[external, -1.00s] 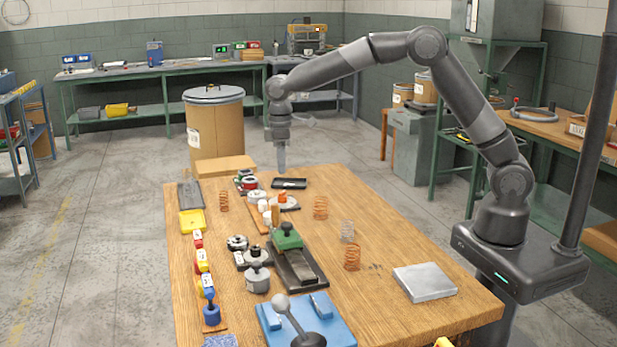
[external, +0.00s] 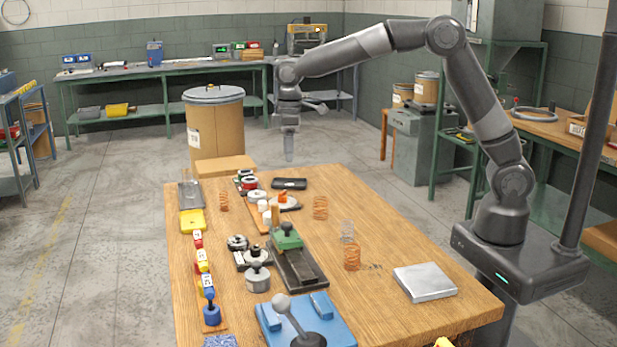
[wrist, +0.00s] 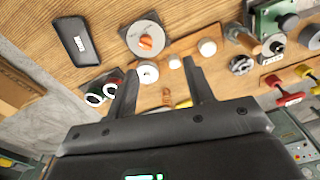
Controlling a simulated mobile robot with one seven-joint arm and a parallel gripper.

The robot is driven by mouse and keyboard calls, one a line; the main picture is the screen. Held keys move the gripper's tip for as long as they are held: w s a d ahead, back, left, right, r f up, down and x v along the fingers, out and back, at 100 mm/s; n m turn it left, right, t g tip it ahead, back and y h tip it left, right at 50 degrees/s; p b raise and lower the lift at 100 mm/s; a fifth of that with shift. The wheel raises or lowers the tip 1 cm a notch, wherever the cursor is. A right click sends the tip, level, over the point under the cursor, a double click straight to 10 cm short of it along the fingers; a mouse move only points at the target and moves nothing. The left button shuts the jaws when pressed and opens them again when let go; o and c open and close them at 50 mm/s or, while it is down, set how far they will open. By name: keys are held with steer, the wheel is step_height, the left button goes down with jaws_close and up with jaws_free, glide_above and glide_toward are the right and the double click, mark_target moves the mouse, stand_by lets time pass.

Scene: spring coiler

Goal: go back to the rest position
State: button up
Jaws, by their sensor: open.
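My gripper (external: 289,155) hangs over the far end of the wooden table, pointing down and clear of the tabletop. In the wrist view its two fingers (wrist: 160,90) stand apart with nothing held between them. A small black tray or case (external: 289,184) lies on the table below it; it also shows in the wrist view (wrist: 77,40). A round grey dish with an orange piece (wrist: 146,36) lies near the fingers in the wrist view.
The table (external: 390,235) carries several springs (external: 320,208), a green-topped press (external: 287,238), a blue plate with a lever (external: 335,325) and a metal block (external: 424,282). A drum (external: 214,125) stands behind. The air around my gripper looks clear.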

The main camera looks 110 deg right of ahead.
steer(key=s+a+r+n+t+h, duration=0.1)
steer(key=s+a+r, duration=0.45)
steer(key=a, duration=0.35)
steer(key=s+a+r+t, duration=0.1)
steer(key=s+a+r, duration=0.4)
steer(key=s+a, duration=0.25)
steer(key=s+a+f+t, duration=0.1)
steer(key=s+a, duration=0.4)
steer(key=s, duration=0.3)
steer(key=s+a+f+n+t, duration=0.1)
steer(key=s+a+f+t, duration=0.1)
steer(key=s+a, duration=0.4)
steer(key=s, duration=0.3)
steer(key=shift+s+a+f+y, duration=0.15)
steer(key=shift+s+y, duration=0.1)
steer(key=shift+y, duration=0.15)
steer(key=shift+c, duration=0.6)
